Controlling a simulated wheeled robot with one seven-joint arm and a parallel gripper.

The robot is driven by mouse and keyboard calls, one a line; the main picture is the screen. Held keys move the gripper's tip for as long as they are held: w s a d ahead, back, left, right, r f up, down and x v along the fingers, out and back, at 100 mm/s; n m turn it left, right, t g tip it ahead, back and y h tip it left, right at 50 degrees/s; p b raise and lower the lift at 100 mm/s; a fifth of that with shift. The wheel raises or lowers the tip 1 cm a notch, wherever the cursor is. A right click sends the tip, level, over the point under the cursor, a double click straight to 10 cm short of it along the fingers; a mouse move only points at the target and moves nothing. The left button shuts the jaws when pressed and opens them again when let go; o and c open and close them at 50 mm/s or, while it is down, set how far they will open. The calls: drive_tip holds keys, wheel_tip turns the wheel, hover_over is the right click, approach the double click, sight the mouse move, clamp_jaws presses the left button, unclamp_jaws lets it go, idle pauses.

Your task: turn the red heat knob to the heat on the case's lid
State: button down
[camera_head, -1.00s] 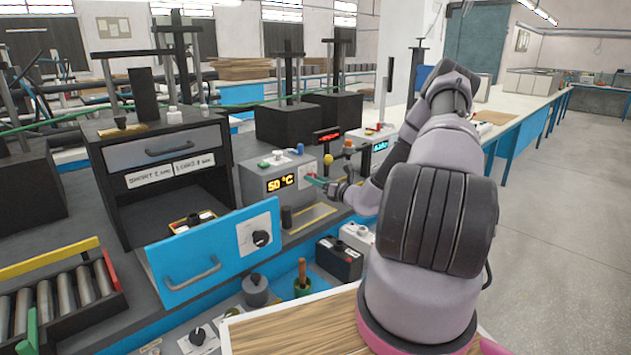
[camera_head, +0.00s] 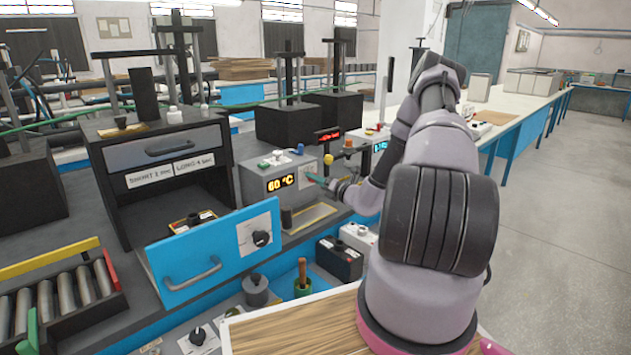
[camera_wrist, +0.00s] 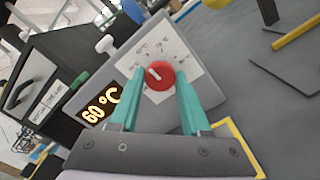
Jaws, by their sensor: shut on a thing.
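The red heat knob (camera_wrist: 163,83) sits on a white dial plate (camera_wrist: 185,52) on the face of a grey box (camera_head: 254,183). My gripper (camera_wrist: 159,76) is shut on the knob, one green finger at each side. The knob's white pointer aims up and left in the wrist view; the marks around it are too small to read. The box's display (camera_head: 281,183) reads 60 °C, also in the wrist view (camera_wrist: 101,103). In the head view my gripper (camera_head: 314,178) hides the knob. I cannot make out a heat written on any case lid.
Left of the box stands a black cabinet (camera_head: 118,203) with an open blue drawer (camera_head: 180,262). A rack of metal rods (camera_head: 110,308) is at lower left. The floor at right is clear.

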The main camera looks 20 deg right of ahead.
drive_tip(key=shift+c, duration=1.9)
unclamp_jaws()
drive_tip(key=v, duration=1.1)
drive_tip(key=shift+f, duration=0.1)
drive_tip(key=shift+w, duration=0.1)
